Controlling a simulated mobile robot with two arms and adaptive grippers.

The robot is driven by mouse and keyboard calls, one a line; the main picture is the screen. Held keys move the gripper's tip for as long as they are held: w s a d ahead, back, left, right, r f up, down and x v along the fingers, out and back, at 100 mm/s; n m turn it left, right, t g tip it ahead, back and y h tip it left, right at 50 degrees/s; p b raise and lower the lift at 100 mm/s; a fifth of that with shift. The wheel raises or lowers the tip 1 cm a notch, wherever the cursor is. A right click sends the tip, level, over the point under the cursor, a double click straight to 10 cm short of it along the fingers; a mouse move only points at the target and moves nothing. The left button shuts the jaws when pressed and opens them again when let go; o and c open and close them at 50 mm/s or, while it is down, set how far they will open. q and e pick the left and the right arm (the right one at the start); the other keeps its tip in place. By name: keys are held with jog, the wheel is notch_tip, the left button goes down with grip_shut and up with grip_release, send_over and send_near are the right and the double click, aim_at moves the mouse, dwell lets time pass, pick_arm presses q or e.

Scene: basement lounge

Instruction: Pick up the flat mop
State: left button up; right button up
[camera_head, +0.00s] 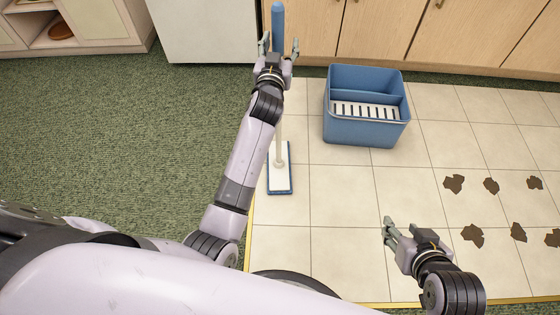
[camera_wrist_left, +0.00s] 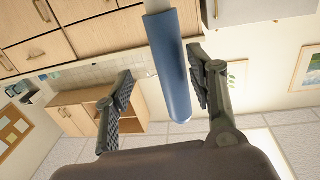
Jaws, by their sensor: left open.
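The flat mop stands upright on the tiled floor, its white and blue head (camera_head: 279,178) flat on the tiles. Its blue handle grip (camera_head: 278,22) rises at the top of the head view. My left gripper (camera_head: 279,46) is open at the handle. In the left wrist view the blue grip (camera_wrist_left: 174,70) lies between the open fingers, nearer the right one, with a gap to the left finger. My left arm hides part of the pole. My right gripper (camera_head: 390,231) is over the tiles, apart from the mop; its finger opening is unclear.
A blue mop bucket (camera_head: 365,132) with a white slotted grate stands right of the mop. Several brown stains (camera_head: 472,235) mark the tiles at right. Wooden cabinets (camera_head: 380,28) and a white appliance (camera_head: 208,32) line the back. Green carpet (camera_head: 120,130) lies at left.

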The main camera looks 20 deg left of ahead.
pick_arm(q)
jog(key=shift+d+r, duration=0.1)
jog(key=shift+d, duration=0.1)
grip_shut()
dwell(0.5)
dwell(0.6)
jog(key=shift+r, duration=0.15)
